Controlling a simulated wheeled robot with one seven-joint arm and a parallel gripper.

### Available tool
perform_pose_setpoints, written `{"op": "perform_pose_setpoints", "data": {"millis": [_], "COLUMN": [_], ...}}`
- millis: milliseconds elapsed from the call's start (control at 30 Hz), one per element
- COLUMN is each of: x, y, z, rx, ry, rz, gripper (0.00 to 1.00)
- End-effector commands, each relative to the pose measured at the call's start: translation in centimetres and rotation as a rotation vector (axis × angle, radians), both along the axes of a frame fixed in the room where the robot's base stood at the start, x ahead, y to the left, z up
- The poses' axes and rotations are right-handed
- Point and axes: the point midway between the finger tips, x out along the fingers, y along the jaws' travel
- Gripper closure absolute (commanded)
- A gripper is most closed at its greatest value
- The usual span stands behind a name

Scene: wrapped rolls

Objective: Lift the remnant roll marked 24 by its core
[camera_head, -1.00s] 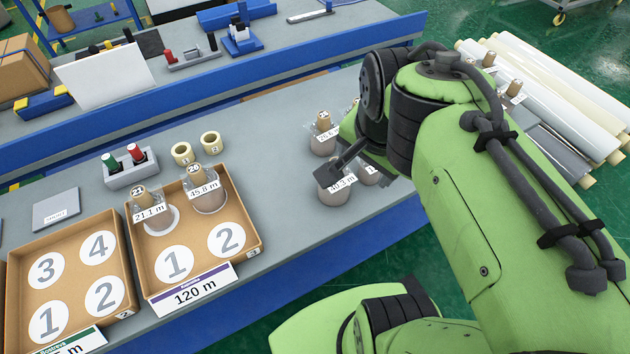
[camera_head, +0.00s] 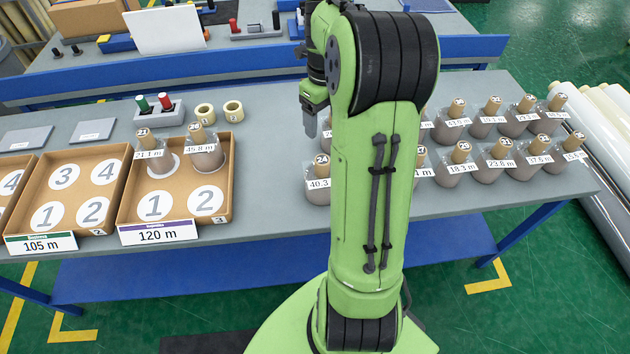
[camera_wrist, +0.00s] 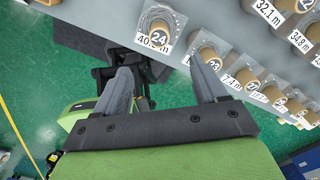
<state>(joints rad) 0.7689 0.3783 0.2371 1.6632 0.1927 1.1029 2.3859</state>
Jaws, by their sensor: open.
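The remnant roll marked 24 (camera_head: 319,186) stands upright on the table just left of my arm, with a brown core on top and a label reading about 40.3 m. In the wrist view the roll 24 (camera_wrist: 160,32) is near the top, beyond the fingertips and slightly left of the gap's middle. My gripper (camera_wrist: 163,78) is open and empty, its two grey fingers spread. In the head view my gripper (camera_head: 311,125) hangs above and behind roll 24, apart from it; my arm partly hides the fingers.
Several other remnant rolls stand in rows to the right, the nearest being roll 23 (camera_wrist: 208,58). Rolls 21 (camera_head: 146,150) and 26 (camera_head: 204,150) stand in the 120 m tray (camera_head: 124,208). Two loose cores (camera_head: 205,111) lie behind it. Bare table lies between the tray and roll 24.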

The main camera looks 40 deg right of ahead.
Motion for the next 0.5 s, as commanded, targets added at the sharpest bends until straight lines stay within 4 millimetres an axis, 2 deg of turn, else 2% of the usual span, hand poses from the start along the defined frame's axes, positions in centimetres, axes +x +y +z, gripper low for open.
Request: {"op": "perform_pose_setpoints", "data": {"millis": [100,300,500], "x": [-0.1,-0.1,-0.1], "y": [0.1,0.1,0.1], "z": [-3.1,-8.0,-10.4], "rx": [0.004,0.002,0.001], "ry": [0.004,0.003,0.002], "rz": [0.003,0.005,0.005], "gripper": [0.29,0.29,0.29]}}
